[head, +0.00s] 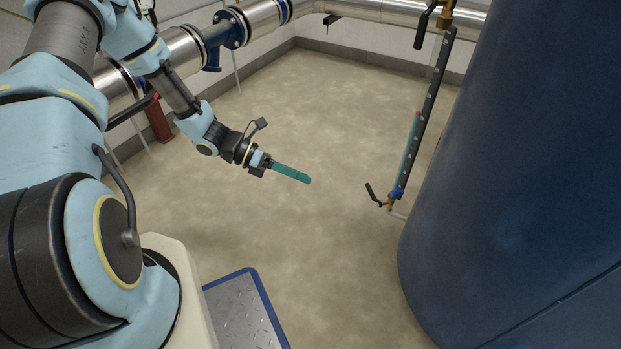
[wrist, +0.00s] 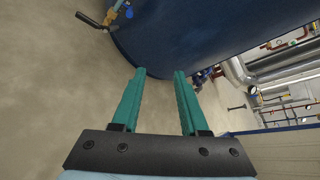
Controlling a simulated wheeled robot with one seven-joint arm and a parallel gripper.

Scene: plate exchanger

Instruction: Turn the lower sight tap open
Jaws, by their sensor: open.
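The lower sight tap (head: 378,197) is at the bottom of the sight gauge, with a black lever handle and a brass body. Its lever points up and to the left in the head view. The lower tap also shows at the top left of the wrist view (wrist: 97,20). The sight gauge (head: 428,100) is a tall tube with a dark scale beside the blue tank. The upper sight tap (head: 426,24) has a black lever hanging down. My gripper (head: 308,180) has teal fingers, open and empty in the wrist view (wrist: 160,72). It is left of the lower tap and apart from it.
The large blue tank (head: 520,170) fills the right side of the head view. Silver pipes with a blue flanged valve (head: 236,29) run along the back wall. A blue-edged metal plate (head: 245,312) is at the lower middle. The floor between gripper and tap is clear.

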